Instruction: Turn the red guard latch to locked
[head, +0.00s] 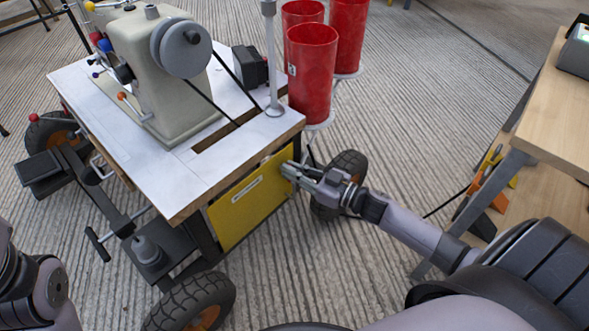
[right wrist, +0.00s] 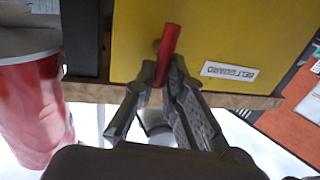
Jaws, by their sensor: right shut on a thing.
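The red guard latch (right wrist: 168,47) is a short red bar on the yellow belt guard panel (right wrist: 225,32). In the right wrist view it stands nearly upright, its upper end leaning slightly right. My right gripper (right wrist: 163,68) is shut on its lower end. In the head view the yellow panel (head: 243,203) is on the side of the sewing machine table, and my right gripper (head: 290,172) meets it near its right edge. The latch is hidden there by the fingers. Only part of my left arm shows at the lower left; its gripper is out of view.
The sewing machine (head: 165,75) stands on a white-topped wheeled table (head: 95,115). Red cups (head: 312,75) stand on holders by its right corner, close to my right gripper. A black tyre (head: 345,175) is just behind the gripper. A wooden bench (head: 555,120) is at the right.

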